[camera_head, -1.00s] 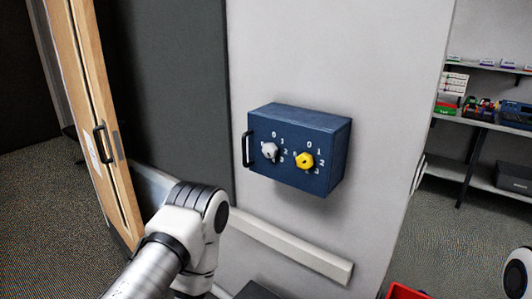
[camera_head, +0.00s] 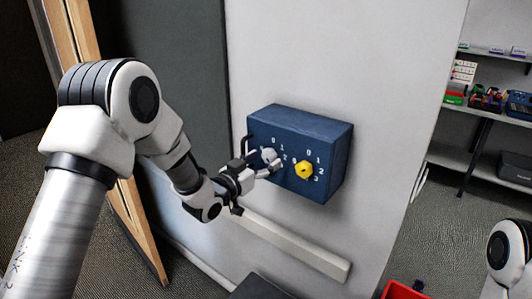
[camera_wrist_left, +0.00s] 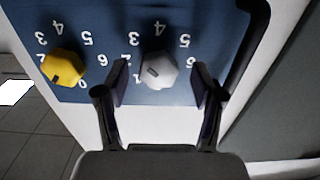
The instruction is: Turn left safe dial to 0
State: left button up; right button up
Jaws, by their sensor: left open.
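The blue safe (camera_head: 300,116) is fixed on the grey wall panel, with two dials on its front. The left dial (camera_head: 268,155) is grey-white and partly hidden by my left gripper in the head view. The right dial (camera_head: 304,170) is yellow. My left gripper (camera_head: 268,165) is at the left dial, its fingers open. In the left wrist view the grey dial (camera_wrist_left: 158,70) sits between the two open fingers (camera_wrist_left: 160,85), with a gap on each side. The view is upside down, and the yellow dial (camera_wrist_left: 64,67) shows to the left. My right gripper is not in view.
A dark handle (camera_head: 247,146) is on the safe's left side. A white rail (camera_head: 300,250) runs below the safe. A red bin (camera_head: 402,291) is at the bottom right. Shelves (camera_head: 485,110) with goods stand at the right.

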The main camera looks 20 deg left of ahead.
pick_arm(q)
jog(key=shift+w+d+r, duration=0.15)
jog(key=shift+w+d, duration=0.15)
jog(key=shift+w, duration=0.2)
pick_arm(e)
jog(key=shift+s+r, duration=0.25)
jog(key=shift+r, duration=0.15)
pick_arm(q)
jog(key=c, duration=1.1)
jog(key=shift+c, duration=0.2)
